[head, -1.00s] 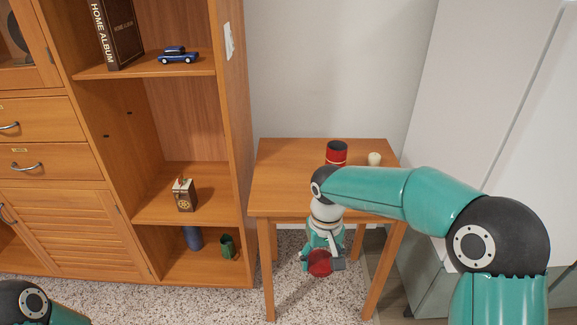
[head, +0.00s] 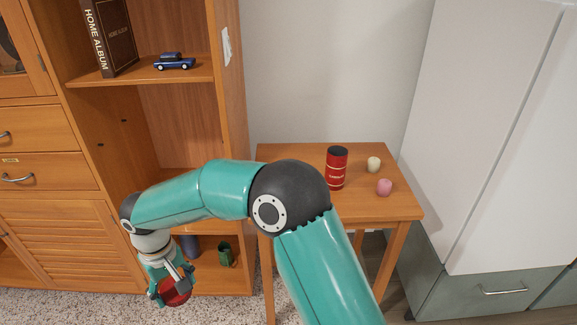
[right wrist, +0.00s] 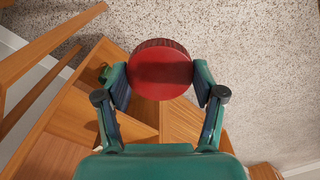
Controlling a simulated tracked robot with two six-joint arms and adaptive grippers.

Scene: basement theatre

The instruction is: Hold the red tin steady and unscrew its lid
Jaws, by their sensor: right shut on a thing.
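A red tin (head: 337,173) with a black top and a pale label stands upright on the small wooden table. My right gripper (head: 173,284) is low in front of the bookcase, left of the table. It is shut on a red round thing (head: 177,292), held above the carpet. In the right wrist view the red round thing (right wrist: 160,72) sits between the two fingertips, its flat red face showing with a darker ribbed edge. I cannot tell whether it is a lid or a whole tin. My left gripper is out of view.
The wooden table (head: 285,158) also holds a cream candle-like thing (head: 374,164) and a pink one (head: 384,187). The bookcase (head: 228,120) holds a blue toy car (head: 174,61), an album (head: 110,38) and a green cup (head: 225,254). A white cabinet (head: 490,120) stands right.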

